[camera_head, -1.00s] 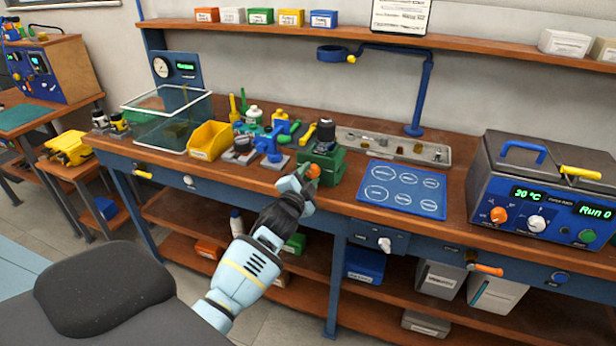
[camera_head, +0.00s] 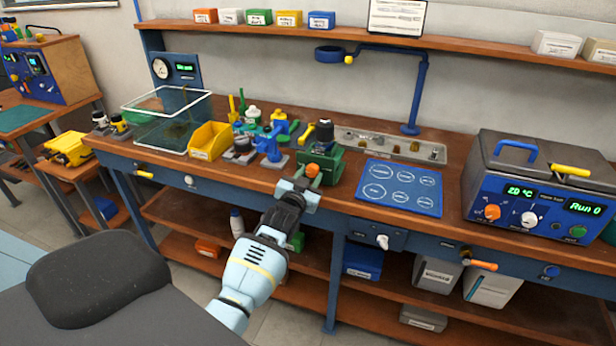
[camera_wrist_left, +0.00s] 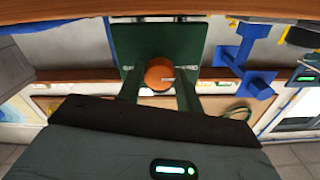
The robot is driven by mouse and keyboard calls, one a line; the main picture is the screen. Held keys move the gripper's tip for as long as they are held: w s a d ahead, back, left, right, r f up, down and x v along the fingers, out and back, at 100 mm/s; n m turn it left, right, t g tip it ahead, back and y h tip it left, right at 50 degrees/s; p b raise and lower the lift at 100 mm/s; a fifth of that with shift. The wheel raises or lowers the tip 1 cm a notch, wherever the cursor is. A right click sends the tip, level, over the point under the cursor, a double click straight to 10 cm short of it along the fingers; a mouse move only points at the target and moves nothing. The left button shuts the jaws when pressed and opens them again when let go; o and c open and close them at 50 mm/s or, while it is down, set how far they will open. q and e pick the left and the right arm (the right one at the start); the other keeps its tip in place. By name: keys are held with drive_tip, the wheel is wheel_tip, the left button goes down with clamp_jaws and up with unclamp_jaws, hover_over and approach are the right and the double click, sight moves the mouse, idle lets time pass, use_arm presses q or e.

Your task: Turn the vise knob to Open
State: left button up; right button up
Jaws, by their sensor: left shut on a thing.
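The vise is a green block (camera_head: 328,166) at the front of the bench with a black cylindrical part (camera_head: 325,132) on top. Its orange round knob (camera_head: 312,170) faces the front; it also shows in the wrist view (camera_wrist_left: 158,73), with a small pale mark at its right side. My left gripper (camera_head: 308,178) is at the vise front, shut on the knob, with one finger on each side of it. The fingers partly hide the vise face, and no Open label can be read. My right gripper is not in view.
A blue mat with white circles (camera_head: 372,189) lies right of the vise. Blue and green fixtures (camera_head: 270,146) and a yellow bin (camera_head: 211,141) stand to its left. A metal tray (camera_head: 428,152) is behind, and a heated bath unit (camera_head: 545,185) stands far right.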

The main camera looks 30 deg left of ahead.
use_arm(q)
drive_tip(key=shift+n, duration=0.3)
idle(0.4)
drive_tip(key=o, duration=1)
drive_tip(key=shift+s, duration=0.1)
drive_tip(key=shift+v, duration=3.8)
drive_tip(key=s+d+f+m+g+h, duration=0.1)
drive_tip(key=s+d+f, duration=0.5)
drive_tip(key=s, duration=0.6)
drive_tip(key=s+d+f+g+h, duration=0.3)
drive_tip(key=s+d+f, duration=0.3)
drive_tip(key=s+f, duration=0.4)
drive_tip(key=s+d+f+m+g+h, duration=0.1)
drive_tip(key=s+d+f+g, duration=0.3)
drive_tip(key=s, duration=1.2)
drive_tip(key=shift+s+d+f+m+g+h, duration=0.1)
drive_tip(key=shift+d+f+h, duration=0.2)
drive_tip(key=shift+f, duration=0.35)
drive_tip(key=shift+d+f+m+g+h, duration=0.15)
drive_tip(key=shift+d+f, duration=0.25)
drive_tip(key=shift+f, duration=0.25)
drive_tip(key=shift+d+f+m+g+h, duration=0.1)
drive_tip(key=shift+d+f+h, duration=0.2)
drive_tip(key=shift+f, duration=0.3)
